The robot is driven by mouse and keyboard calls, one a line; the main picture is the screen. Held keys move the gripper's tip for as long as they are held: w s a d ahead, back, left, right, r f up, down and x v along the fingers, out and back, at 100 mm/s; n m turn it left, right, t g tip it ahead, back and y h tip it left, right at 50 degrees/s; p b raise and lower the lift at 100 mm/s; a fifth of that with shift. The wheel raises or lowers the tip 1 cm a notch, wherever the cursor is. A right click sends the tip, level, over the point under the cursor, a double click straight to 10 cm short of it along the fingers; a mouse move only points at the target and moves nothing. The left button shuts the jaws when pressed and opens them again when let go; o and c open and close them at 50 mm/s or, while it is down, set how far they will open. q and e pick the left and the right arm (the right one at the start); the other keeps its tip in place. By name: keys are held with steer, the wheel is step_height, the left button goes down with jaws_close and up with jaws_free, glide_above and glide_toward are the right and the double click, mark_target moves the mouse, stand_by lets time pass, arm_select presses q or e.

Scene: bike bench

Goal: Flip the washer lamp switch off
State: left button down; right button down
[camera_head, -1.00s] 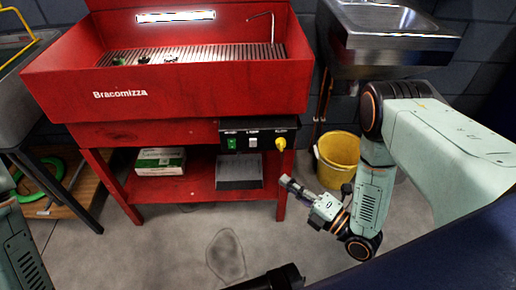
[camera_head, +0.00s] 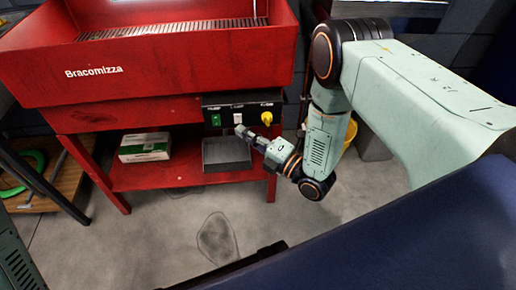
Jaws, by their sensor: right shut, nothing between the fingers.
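The red parts washer (camera_head: 190,62) stands ahead with a black control panel (camera_head: 225,106) under its basin. The panel carries a green switch (camera_head: 215,120), a white switch (camera_head: 238,118) and a yellow knob (camera_head: 267,118). The labels are too blurred to read, so I cannot tell by text which is the lamp switch. My right gripper (camera_head: 243,132) is shut and empty, its tips close below the white switch in the picture. I cannot tell whether they touch the panel. My left gripper is not in view. The washer's lamp is outside the view.
A grey tray (camera_head: 226,152) and a green-and-white box (camera_head: 145,147) sit on the washer's lower red shelf. A yellow bucket (camera_head: 351,130) is partly hidden behind my right arm. A wooden shelf with a green ring (camera_head: 30,160) is at left. The floor before the washer is clear.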

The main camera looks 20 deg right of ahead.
mark_target(237, 117)
steer(key=shift+w+d+r+b, duration=0.1)
steer(key=shift+w+d+b, duration=0.15)
steer(key=shift+w, duration=0.45)
steer(key=shift+w+d+r+b, duration=0.1)
steer(key=shift+w+d, duration=0.1)
steer(key=shift+w, duration=0.45)
steer(key=shift+w+d+r+m+g+p, duration=0.1)
steer(key=shift+w+r+m+g+p, duration=0.25)
steer(key=shift+p, duration=0.75)
steer(key=shift+f, duration=0.1)
steer(key=shift+s, duration=0.1)
